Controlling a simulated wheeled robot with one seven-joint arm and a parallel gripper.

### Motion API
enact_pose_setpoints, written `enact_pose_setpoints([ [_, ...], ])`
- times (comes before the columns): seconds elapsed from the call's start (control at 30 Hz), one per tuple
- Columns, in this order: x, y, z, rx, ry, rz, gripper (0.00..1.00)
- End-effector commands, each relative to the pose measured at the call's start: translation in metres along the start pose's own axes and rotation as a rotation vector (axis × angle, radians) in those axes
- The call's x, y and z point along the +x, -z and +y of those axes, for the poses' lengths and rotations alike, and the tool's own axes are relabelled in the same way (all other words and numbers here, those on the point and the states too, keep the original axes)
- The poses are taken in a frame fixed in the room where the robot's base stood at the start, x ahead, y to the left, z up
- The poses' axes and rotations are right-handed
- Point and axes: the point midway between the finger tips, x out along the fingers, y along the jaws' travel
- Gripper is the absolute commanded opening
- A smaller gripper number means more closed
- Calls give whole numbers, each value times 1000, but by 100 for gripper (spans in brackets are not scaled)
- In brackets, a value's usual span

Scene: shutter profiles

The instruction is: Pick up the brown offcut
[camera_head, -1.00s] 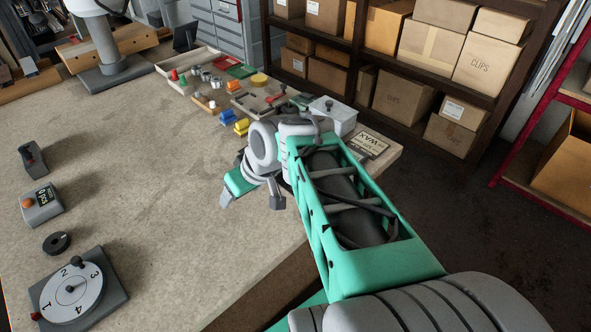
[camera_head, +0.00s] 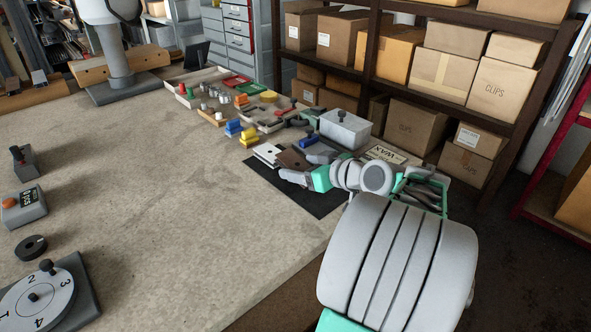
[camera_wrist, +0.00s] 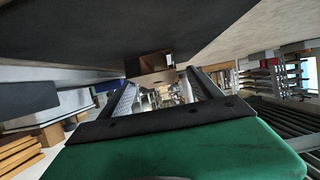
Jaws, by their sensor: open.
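The brown offcut (camera_head: 293,158) appears as a flat dark-brown piece on a black mat (camera_head: 312,199), beside a pale grey-white piece (camera_head: 267,154). My gripper (camera_head: 303,168) is low over the mat, just right of the brown piece, with its fingers pointing left. The fingers are apart, with nothing seen held between them. One finger partly overlaps the brown piece's edge, and I cannot tell if they touch. In the wrist view the two fingers (camera_wrist: 160,84) are spread, and a small brown shape (camera_wrist: 150,63) shows beyond the tips; I cannot tell what it is.
A grey lidded box (camera_head: 345,128) stands just behind my gripper, near a WAX-labelled item (camera_head: 391,154). Blue and yellow blocks (camera_head: 249,140) and a parts tray (camera_head: 268,120) lie behind left. The bench's middle is clear. A dial (camera_head: 38,300) is at front left.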

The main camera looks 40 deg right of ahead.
Motion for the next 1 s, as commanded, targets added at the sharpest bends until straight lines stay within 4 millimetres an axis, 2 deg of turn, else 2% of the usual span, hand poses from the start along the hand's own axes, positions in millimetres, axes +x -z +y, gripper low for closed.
enact_pose_setpoints([
  [0.1,10,0,0,0,1,0,74],
  [0.3,9,0,0,1,-1,-1,72],
  [1.0,9,0,0,1,0,-1,15],
])
